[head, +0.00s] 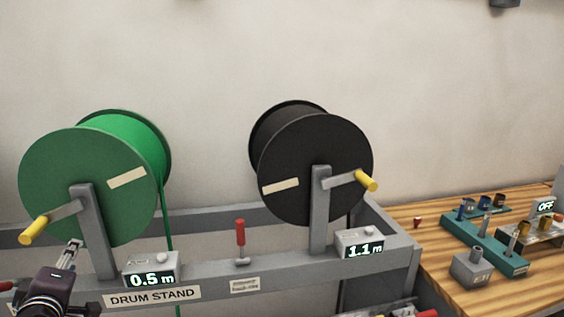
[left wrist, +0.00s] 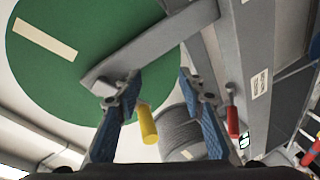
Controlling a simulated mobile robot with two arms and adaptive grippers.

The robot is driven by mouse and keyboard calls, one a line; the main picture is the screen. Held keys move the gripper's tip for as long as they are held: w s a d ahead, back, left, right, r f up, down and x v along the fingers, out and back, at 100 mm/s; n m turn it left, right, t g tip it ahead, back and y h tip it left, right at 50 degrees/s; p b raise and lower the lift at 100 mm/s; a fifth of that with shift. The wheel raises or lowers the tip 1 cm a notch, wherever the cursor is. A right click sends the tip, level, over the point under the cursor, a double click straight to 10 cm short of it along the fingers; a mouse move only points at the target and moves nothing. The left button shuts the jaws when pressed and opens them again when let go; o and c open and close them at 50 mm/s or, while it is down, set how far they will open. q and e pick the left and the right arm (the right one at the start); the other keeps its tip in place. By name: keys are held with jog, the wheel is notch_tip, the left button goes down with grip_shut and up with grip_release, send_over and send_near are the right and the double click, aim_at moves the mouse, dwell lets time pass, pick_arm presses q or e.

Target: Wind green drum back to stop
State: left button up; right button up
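The green drum (head: 88,180) stands at the left of the stand, with a cream strip on its face. Its grey crank arm points down-left and ends in a yellow handle (head: 33,231). The display (head: 150,279) in front of it reads 0.5 m. My left gripper (head: 74,248) is low in front of the green drum, right of the handle. In the left wrist view the two blue-padded fingers (left wrist: 160,82) are apart, and the yellow handle (left wrist: 147,123) shows between them, nearer the left finger. I cannot tell whether they touch. My right gripper is not in view.
A black drum (head: 315,160) with its own yellow handle (head: 366,181) stands to the right, its display (head: 362,246) reading 1.1 m. A red lever (head: 240,238) rises between the drums. A wooden bench (head: 425,225) with several fittings is at the right.

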pick_arm(q)
jog(key=s+d+f+m+g+h, duration=0.2)
jog(key=s+d+f+m+h, duration=0.15)
jog(key=d+f+m, duration=0.4)
jog(key=s+d+f+m+g+h, duration=0.25)
jog(key=s+d+f+m, duration=0.2)
jog(key=d+f, duration=0.5)
jog(key=s+d+f+m+g+h, duration=0.1)
jog(key=s+d+f+m+g, duration=0.3)
jog(key=s+f, duration=0.5)
jog(key=s+d+f+m+g, duration=0.2)
jog(key=s+d+f+m, duration=0.3)
jog(key=s, duration=0.8)
notch_tip(320, 180, down, 25)
jog(key=d+n+g+b, duration=0.1)
jog(key=g, duration=0.1)
jog(key=s+a+f+b, duration=0.1)
jog(key=s+a+f, duration=0.2)
jog(key=s+f, duration=1.5)
jog(key=shift+s+f+g+b, duration=0.35)
jog(key=shift+f+g+b, duration=0.1)
jog(key=shift+f, duration=0.4)
